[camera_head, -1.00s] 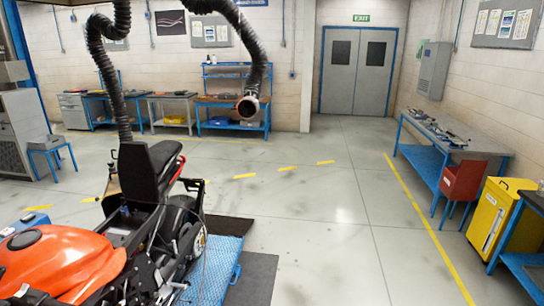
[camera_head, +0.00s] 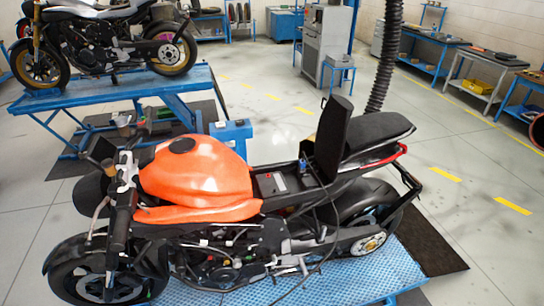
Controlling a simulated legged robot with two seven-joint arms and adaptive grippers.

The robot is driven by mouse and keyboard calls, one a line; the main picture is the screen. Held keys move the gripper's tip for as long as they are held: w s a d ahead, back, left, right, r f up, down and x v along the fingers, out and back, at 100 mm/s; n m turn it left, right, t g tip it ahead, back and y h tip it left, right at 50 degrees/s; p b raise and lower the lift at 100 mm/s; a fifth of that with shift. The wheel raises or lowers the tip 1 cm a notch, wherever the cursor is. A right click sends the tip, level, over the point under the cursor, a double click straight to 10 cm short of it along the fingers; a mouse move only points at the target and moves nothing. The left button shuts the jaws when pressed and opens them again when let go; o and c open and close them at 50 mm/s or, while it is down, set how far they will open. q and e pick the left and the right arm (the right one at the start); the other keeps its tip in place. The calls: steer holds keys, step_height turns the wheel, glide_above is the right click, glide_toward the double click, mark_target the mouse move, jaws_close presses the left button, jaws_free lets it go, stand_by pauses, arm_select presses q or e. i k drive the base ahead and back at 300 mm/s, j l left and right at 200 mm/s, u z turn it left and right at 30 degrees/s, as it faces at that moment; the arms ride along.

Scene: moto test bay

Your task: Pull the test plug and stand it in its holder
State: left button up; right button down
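An orange and black motorcycle (camera_head: 195,172) stands side-on on a blue ramp platform (camera_head: 345,285). Its seat panel (camera_head: 333,130) is tilted upright behind the tank, and the bay below it is exposed. A small blue piece (camera_head: 303,163) stands up in that bay; it may be the test plug, but it is too small to be sure. A thin dark cable (camera_head: 318,255) hangs down the near side of the motorcycle. I cannot make out a plug holder. Neither of my grippers is in view.
A second motorcycle (camera_head: 110,40) stands on a blue lift table (camera_head: 120,90) at the back left. A black hose (camera_head: 385,55) hangs behind the seat. Grey cabinets (camera_head: 325,40) and workbenches (camera_head: 430,50) line the back. The floor at the right (camera_head: 475,160) is clear.

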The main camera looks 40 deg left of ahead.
mark_target(301, 165)
steer(key=i+l+u, duration=0.4)
steer(key=l, duration=0.2)
steer(key=i+l+u, duration=0.15)
steer(key=l, duration=0.2)
steer(key=i+l+u, duration=0.2)
steer(key=l, duration=0.15)
steer(key=l+u, duration=0.2)
steer(key=l, duration=0.15)
